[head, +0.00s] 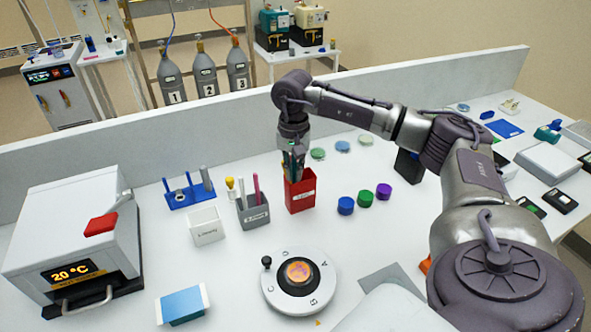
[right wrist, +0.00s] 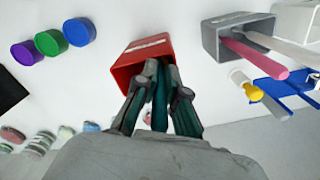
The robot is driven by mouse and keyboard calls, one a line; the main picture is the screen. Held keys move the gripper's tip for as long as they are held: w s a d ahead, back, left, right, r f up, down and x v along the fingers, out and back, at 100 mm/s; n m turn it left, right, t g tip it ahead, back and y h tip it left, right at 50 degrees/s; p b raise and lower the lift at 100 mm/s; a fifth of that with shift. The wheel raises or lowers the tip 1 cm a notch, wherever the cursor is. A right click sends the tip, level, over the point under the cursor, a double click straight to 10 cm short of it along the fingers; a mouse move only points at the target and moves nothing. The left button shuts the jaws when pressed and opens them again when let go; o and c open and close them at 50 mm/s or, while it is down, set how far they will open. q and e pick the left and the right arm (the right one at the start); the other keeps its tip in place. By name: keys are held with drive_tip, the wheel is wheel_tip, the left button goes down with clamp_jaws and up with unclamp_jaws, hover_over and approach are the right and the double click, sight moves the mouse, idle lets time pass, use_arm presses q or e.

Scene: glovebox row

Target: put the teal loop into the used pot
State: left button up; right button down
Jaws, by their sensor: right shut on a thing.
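My right gripper (head: 293,160) is directly above the red pot (head: 301,194), pointing down, its fingertips at the pot's mouth. In the right wrist view the gripper (right wrist: 160,75) is shut on the teal loop (right wrist: 160,108), whose handle shows between the fingers. The loop's lower end is hidden by the fingers and the pot's wall. The red pot (right wrist: 138,52) has a white label too small to read surely; I take it as the used pot. My left gripper is not in view.
A grey pot (head: 253,212) with a pink stick and a white pot (head: 206,227) stand left of the red pot. Blue, green and purple caps (head: 383,190) lie to its right. A round turntable (head: 322,294) is in front. A blue rack (head: 178,200) stands further left.

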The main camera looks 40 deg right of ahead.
drive_tip(key=c, duration=1.3)
unclamp_jaws()
drive_tip(key=shift+w+a, duration=0.1)
drive_tip(key=shift+a, duration=0.1)
drive_tip(key=shift+o, duration=0.6)
drive_tip(key=shift+w, duration=0.15)
drive_tip(key=shift+d+r+p, duration=0.15)
drive_tip(key=shift+r+p, duration=0.4)
drive_tip(key=shift+r, duration=0.1)
drive_tip(key=shift+r+p, duration=2.6)
drive_tip(key=shift+r, duration=1.3)
drive_tip(key=shift+f, duration=0.1)
